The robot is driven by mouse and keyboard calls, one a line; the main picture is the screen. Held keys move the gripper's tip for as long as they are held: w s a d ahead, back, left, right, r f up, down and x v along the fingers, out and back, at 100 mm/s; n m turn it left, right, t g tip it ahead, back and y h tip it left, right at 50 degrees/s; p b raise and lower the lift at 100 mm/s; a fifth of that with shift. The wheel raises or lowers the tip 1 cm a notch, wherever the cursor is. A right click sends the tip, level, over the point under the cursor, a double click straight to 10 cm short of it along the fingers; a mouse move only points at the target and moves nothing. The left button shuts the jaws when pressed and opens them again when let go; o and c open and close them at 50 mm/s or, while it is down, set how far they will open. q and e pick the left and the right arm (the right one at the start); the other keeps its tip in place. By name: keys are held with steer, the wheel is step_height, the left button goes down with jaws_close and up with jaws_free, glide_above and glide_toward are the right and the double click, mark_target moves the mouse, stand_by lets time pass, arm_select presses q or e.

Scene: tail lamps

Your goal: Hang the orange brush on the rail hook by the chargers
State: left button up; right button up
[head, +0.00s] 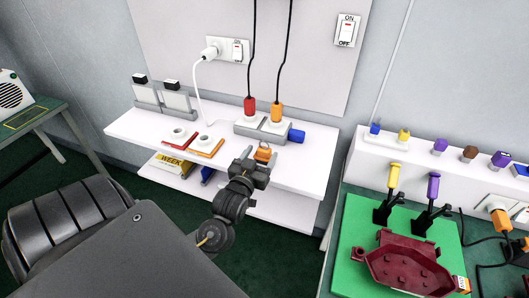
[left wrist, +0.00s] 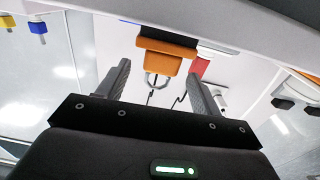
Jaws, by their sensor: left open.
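A small orange piece with a dark strip and a grey metal loop, which may be the orange brush, shows in the left wrist view (left wrist: 166,62) and on the white shelf in the head view (head: 263,153). My left gripper (head: 257,168) is open just in front of it. In the left wrist view its fingers (left wrist: 158,74) stand apart, with the loop between their tips and the orange body beyond. No grip on it shows. I cannot clearly make out a rail hook. My right gripper is not in view.
At right, a green board (head: 350,257) carries a dark red tray-like part (head: 400,270) and upright yellow and purple handles (head: 393,177).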

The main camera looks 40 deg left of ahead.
mark_target(264, 149)
arm_select(q)
steer(key=x, duration=0.2)
steer(key=p+x, duration=0.1)
steer(key=x, duration=0.2)
steer(key=shift+w+f, duration=0.1)
steer(key=shift+f, duration=0.1)
steer(key=shift+c, duration=0.2)
steer(key=c, duration=1)
steer(key=shift+r, duration=0.15)
